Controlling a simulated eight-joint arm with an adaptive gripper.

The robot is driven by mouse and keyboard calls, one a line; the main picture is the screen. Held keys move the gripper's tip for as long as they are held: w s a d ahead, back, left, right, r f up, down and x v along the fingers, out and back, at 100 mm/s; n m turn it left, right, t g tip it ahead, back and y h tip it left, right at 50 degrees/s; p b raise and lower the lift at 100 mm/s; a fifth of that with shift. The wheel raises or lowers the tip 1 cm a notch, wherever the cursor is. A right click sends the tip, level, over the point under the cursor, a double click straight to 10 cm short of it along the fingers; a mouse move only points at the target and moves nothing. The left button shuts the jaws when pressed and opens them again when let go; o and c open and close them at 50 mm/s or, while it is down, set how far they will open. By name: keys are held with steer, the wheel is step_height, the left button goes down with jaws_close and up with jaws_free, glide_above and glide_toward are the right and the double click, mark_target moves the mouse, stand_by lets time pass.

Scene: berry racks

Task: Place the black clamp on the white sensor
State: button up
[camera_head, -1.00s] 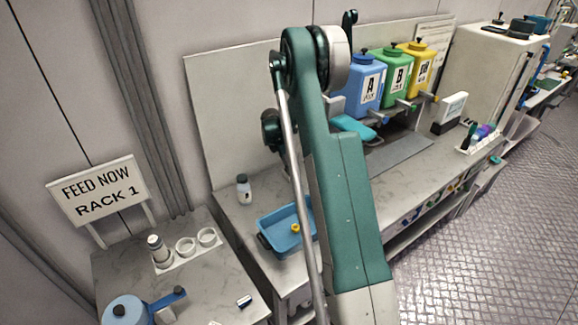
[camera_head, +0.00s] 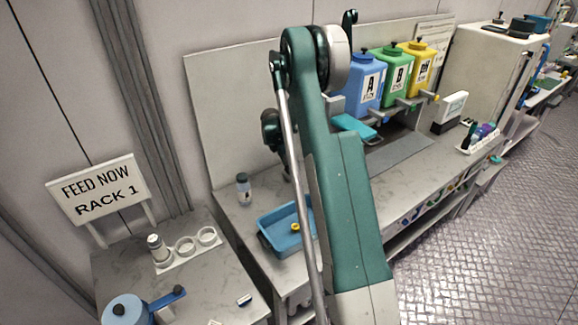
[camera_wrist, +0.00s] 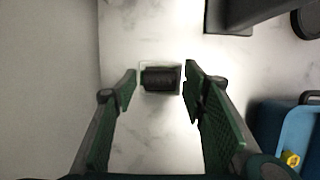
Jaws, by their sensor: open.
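My gripper (camera_wrist: 160,80) is open in the wrist view, its two green fingers apart above a pale marbled surface. Between the fingertips, apart from both, shows a small black ribbed piece (camera_wrist: 161,78) within a clear, glassy outline. I cannot tell whether this is the black clamp or the top of a bottle. In the head view my arm stands in the middle and largely hides the gripper. A white box with a black base (camera_head: 452,112) stands on the far bench; I cannot tell whether it is the white sensor.
A blue tray (camera_head: 268,245) with a yellow piece lies near a small bottle (camera_head: 243,190) on the bench. Blue, green and yellow jugs stand behind. A white rack (camera_head: 190,254) and blue-lidded pot (camera_head: 124,312) are on the front table. Free marble shows around the fingers.

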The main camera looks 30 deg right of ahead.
steer(key=shift+r, duration=0.15)
steer(key=v, duration=1.2)
steer(key=shift+b, duration=0.3)
